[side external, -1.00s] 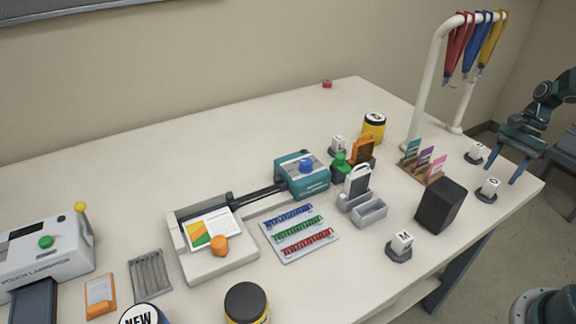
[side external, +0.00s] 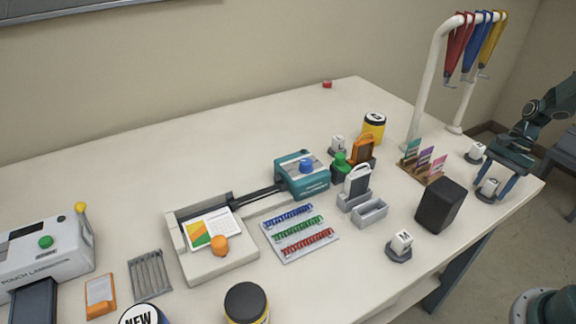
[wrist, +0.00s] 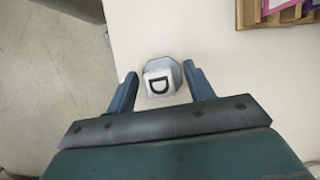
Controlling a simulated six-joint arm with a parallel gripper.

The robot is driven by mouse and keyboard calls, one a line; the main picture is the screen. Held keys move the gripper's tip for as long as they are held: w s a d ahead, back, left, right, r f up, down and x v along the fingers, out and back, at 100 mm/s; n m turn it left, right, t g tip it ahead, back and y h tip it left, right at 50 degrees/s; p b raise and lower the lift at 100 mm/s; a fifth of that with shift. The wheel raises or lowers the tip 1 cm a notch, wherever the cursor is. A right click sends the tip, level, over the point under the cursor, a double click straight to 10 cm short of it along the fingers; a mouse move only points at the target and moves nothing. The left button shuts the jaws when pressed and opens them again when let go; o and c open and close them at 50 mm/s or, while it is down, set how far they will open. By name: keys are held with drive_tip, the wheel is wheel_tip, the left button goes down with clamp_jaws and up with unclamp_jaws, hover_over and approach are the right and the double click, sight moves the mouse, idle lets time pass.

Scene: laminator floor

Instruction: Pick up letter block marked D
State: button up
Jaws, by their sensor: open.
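The letter block marked D (wrist: 158,86) is white and sits on a grey base at the table's edge. In the side view the same block (side external: 489,187) stands near the right corner of the table, its letter hard to read there. My gripper (wrist: 160,76) is open and empty, with one finger on each side of the D block in the wrist view. In the side view my gripper (side external: 490,180) comes down over the block, its fingers straddling it. I cannot tell whether either finger touches it.
Another white block (side external: 476,151) stands just behind. A wooden card holder (side external: 423,170) and a black box (side external: 441,205) stand to the left. A block marked M (side external: 401,242) sits nearer the front. A white lanyard rack (side external: 422,95) rises behind. The floor lies beyond the table edge.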

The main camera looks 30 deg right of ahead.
sight(494, 181)
clamp_jaws()
drive_tip(key=shift+r, duration=0.1)
wheel_tip(494, 181, up, 20)
idle(1.0)
idle(0.6)
